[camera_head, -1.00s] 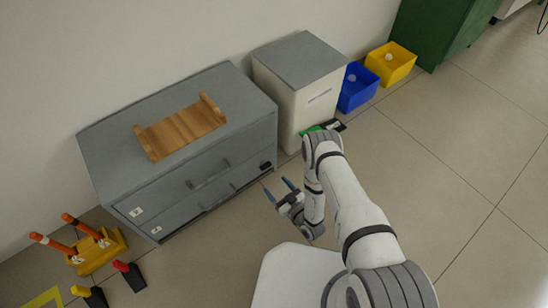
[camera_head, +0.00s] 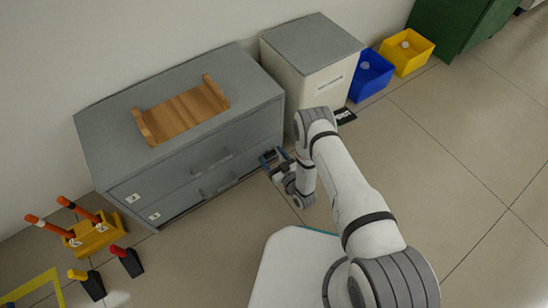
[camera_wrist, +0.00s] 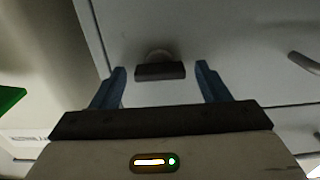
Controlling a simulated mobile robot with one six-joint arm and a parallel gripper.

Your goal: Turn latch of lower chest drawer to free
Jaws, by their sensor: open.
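The grey chest (camera_head: 110,135) has two drawer fronts with bar handles. The latch (camera_wrist: 160,71), a short dark bar on a round base, shows in the wrist view, lying crosswise near the end of a drawer front. In the head view the gripper hides it. My gripper (camera_head: 271,155) is at the chest's right front end. In the wrist view its blue fingers (camera_wrist: 160,78) are open, one on each side of the latch, with gaps to both. I cannot tell whether the fingertips reach the latch's depth.
A wooden tray (camera_head: 182,115) sits on the chest. A white cabinet (camera_head: 320,85) stands close on its right, with blue (camera_head: 370,75) and yellow (camera_head: 407,52) bins beyond. A yellow holder with orange-handled tools (camera_head: 95,236) stands at left.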

